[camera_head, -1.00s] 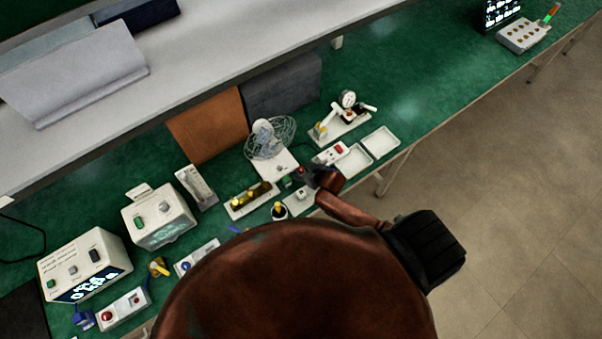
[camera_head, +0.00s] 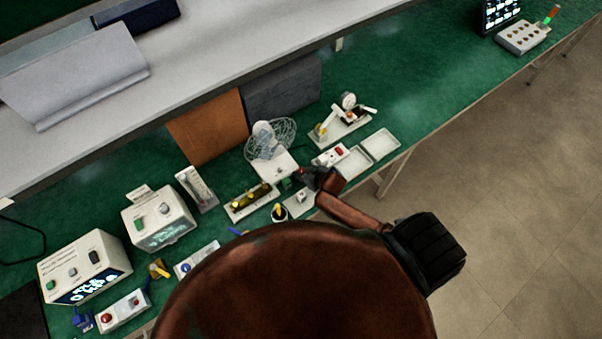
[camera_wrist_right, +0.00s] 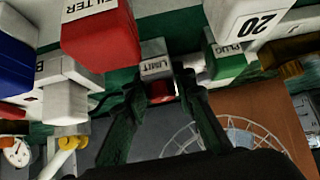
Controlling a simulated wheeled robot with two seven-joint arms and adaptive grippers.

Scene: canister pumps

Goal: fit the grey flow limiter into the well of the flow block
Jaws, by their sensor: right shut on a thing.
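My right gripper (camera_head: 306,174) hangs over the small fixtures near the middle of the bench. In the right wrist view its fingers (camera_wrist_right: 160,84) are shut on the grey flow limiter (camera_wrist_right: 156,67), a small block marked LIMIT. A red part shows just below the label, between the fingers. In the head view the limiter is too small to make out. A brass block on a white plate (camera_head: 239,209), left of the gripper, looks like the flow block. Its well cannot be made out. My left gripper is not in view.
The right wrist view shows a red FILTER block (camera_wrist_right: 101,36), a green PLUG block (camera_wrist_right: 227,62) and a white block marked 20 (camera_wrist_right: 246,20) close around the fingers. A wire-caged fan (camera_head: 268,140) stands behind the gripper.

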